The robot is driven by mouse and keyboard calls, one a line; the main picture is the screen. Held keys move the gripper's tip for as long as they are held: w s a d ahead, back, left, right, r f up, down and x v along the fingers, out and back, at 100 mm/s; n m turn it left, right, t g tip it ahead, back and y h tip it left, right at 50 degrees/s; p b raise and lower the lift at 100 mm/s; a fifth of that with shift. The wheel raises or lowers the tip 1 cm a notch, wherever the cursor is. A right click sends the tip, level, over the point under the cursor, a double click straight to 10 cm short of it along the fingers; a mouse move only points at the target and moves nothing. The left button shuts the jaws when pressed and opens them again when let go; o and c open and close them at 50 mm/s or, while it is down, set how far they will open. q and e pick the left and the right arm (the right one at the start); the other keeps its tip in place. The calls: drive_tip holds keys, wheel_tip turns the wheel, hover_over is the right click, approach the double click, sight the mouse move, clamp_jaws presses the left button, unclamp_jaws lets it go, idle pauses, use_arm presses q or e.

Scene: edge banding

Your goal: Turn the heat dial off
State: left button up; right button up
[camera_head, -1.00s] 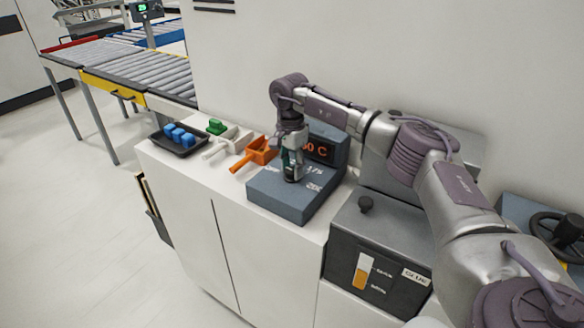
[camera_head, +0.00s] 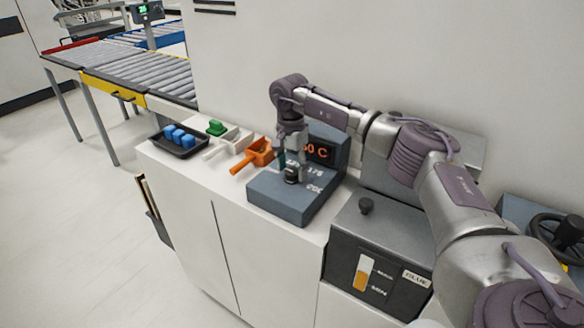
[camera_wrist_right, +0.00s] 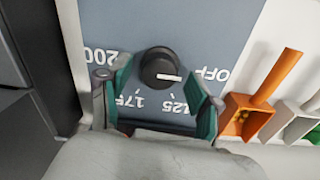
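The heat dial (camera_wrist_right: 160,67) is a round black knob with a white pointer on the blue-grey control box (camera_head: 262,197). In the wrist view the pointer faces right, toward the OFF label (camera_wrist_right: 215,75); I cannot tell whether it lines up exactly. My right gripper (camera_wrist_right: 158,72) points down over the dial, its green-padded fingers apart on either side of it, with a visible gap to the knob. In the head view the dial (camera_head: 291,176) shows just below the gripper. An orange-lit display (camera_head: 318,151), partly hidden by the gripper, ends in "0 C". My left gripper is out of view.
A dark glue unit (camera_head: 343,255) with a black knob stands to the right. A wall stands behind.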

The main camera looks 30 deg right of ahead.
sight(291, 171)
wheel_tip(291, 171, up, 12)
drive_tip(key=shift+w, duration=0.15)
idle(0.5)
drive_tip(key=shift+f, duration=0.1)
idle(0.4)
